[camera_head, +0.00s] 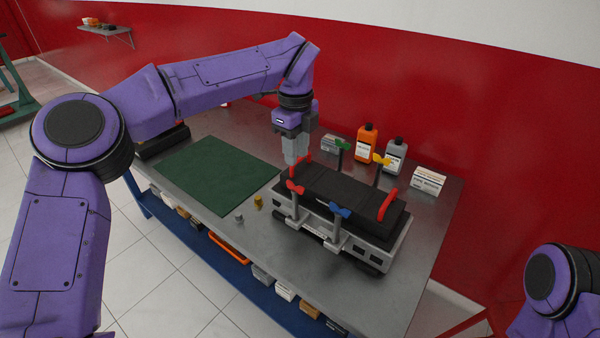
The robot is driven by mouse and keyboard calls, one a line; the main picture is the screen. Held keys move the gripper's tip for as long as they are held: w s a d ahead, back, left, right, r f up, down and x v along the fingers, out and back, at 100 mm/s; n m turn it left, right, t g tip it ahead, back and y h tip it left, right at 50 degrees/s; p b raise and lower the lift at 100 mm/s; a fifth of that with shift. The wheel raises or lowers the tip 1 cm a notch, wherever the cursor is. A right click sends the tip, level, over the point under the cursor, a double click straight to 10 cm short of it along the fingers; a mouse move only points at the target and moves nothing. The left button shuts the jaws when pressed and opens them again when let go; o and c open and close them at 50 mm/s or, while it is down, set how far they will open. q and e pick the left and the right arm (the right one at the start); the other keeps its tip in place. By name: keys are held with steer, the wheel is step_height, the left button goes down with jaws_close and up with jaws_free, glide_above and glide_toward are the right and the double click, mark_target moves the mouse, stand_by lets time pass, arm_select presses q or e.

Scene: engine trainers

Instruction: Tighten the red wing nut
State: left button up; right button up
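The red wing nut (295,187) sits on top of a post at the front left of the engine trainer (340,205), which has a black top and a grey body. A blue wing nut (340,212) is at the front, a green one (342,145) at the back left and a yellow one (381,160) at the back right. My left gripper (291,162) points down just above and behind the red wing nut. Its fingertips look close together, but whether they are open or shut is unclear. My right gripper is out of view; only part of that arm shows at lower right.
A green mat (217,174) lies on the grey workbench (230,247). An orange bottle (366,140), grey bottle (395,155) and boxes (428,180) stand behind, near the red wall.

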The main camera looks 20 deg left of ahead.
mark_target(295, 184)
arm_select(q)
steer(key=f, duration=0.1)
steer(key=s+f, duration=0.1)
steer(key=f, duration=0.1)
steer(key=shift+s+a+f+p, duration=0.1)
steer(key=shift+s+f+p, duration=0.05)
steer(key=shift+p, duration=0.25)
steer(key=f, duration=0.3)
steer(key=f+p, duration=0.1)
steer(key=f, duration=0.1)
steer(key=shift+w+f, duration=0.2)
steer(key=shift+w, duration=0.2)
steer(key=shift+s, duration=0.2)
jaws_close()
